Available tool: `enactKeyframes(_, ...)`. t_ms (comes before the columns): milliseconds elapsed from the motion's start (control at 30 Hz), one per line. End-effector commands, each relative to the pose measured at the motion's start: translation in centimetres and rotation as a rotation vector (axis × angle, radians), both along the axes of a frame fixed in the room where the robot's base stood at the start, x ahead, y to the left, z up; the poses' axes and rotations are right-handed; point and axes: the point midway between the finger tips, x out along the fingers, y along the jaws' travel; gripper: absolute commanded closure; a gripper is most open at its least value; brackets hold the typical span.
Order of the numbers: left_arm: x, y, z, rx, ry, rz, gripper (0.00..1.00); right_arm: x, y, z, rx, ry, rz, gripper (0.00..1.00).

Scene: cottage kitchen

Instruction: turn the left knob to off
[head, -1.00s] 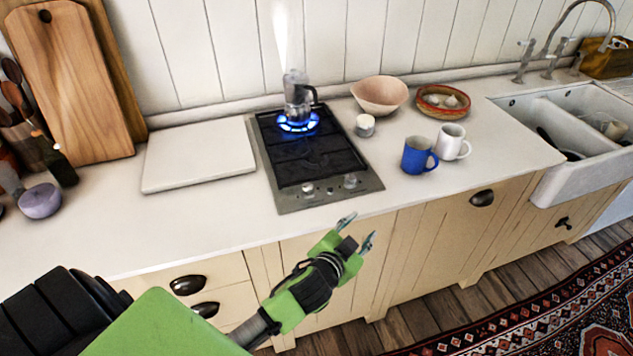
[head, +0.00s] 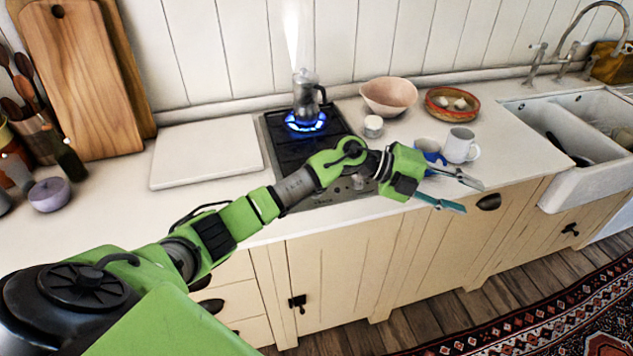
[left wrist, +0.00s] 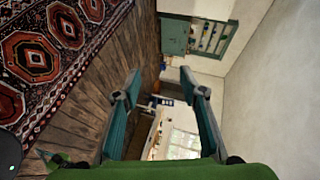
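The gas hob (head: 277,135) is set in the white counter, with a blue flame (head: 306,122) burning under a metal coffee pot (head: 306,95) at the back burner. The right knob (head: 359,181) shows on the hob's front strip. The left knob's place is at or behind my left forearm, so its angle cannot be read. My left gripper (head: 474,197) is open and empty, right of the hob, over the counter's front edge by the mugs. Its spread fingers also show in the left wrist view (left wrist: 160,75), with nothing between them.
A blue mug (head: 430,146), partly hidden by my gripper, and a white mug (head: 461,146) stand close behind it. A small white-topped jar (head: 373,126) and a pink bowl (head: 389,96) are right of the hob. A white slab (head: 205,153) lies left of it.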

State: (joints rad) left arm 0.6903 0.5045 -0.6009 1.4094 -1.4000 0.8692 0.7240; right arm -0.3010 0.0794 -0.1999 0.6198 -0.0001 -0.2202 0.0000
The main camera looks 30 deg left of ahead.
Motion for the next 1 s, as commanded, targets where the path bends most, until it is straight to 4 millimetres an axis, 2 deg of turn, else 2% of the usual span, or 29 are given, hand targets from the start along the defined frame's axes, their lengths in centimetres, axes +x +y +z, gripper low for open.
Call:
enactKeyframes(167, 0.9, 8.2, -3.0, 0.415, 0.127, -0.059, 0.62, 0.1, -0.4, 0.1, -0.004, -0.001, 0.002, 1.0)
enactKeyframes(233, 1.0, 12.9, -3.4, 0.574, 0.207, -0.042, 0.62, 0.1, -0.4, 0.1, -0.004, -0.001, 0.002, 1.0)
enactKeyframes(333, 0.6, 20.1, -2.9, 0.777, 0.34, 0.02, 0.62, 0.1, -0.4, 0.1, -0.004, -0.001, 0.002, 1.0)
enactKeyframes(400, 0.0, 24.7, -1.9, 0.891, 0.434, 0.076, 0.62, 0.1, -0.3, 0.1, -0.004, -0.002, 0.003, 1.0)
enactKeyframes(500, -1.4, 29.9, -0.2, 1.006, 0.552, 0.156, 0.62, 0.1, -0.3, 0.1, -0.004, -0.002, 0.002, 1.0)
enactKeyframes(600, -2.5, 33.0, 1.2, 1.072, 0.631, 0.212, 0.62, 0.1, -0.3, 0.1, -0.004, -0.002, 0.002, 1.0)
enactKeyframes(733, -3.2, 34.5, 1.7, 1.103, 0.675, 0.242, 0.62, 0.1, -0.2, 0.3, -0.002, -0.002, 0.002, 1.0)
enactKeyframes(867, -3.3, 34.6, 0.6, 1.105, 0.681, 0.241, 0.62, 0.1, 0.1, 0.7, 0.0, -0.002, 0.001, 1.0)
enactKeyframes(1000, -3.4, 34.5, -1.9, 1.105, 0.681, 0.237, 0.62, 0.2, 0.3, 1.7, 0.004, -0.002, -0.001, 1.0)
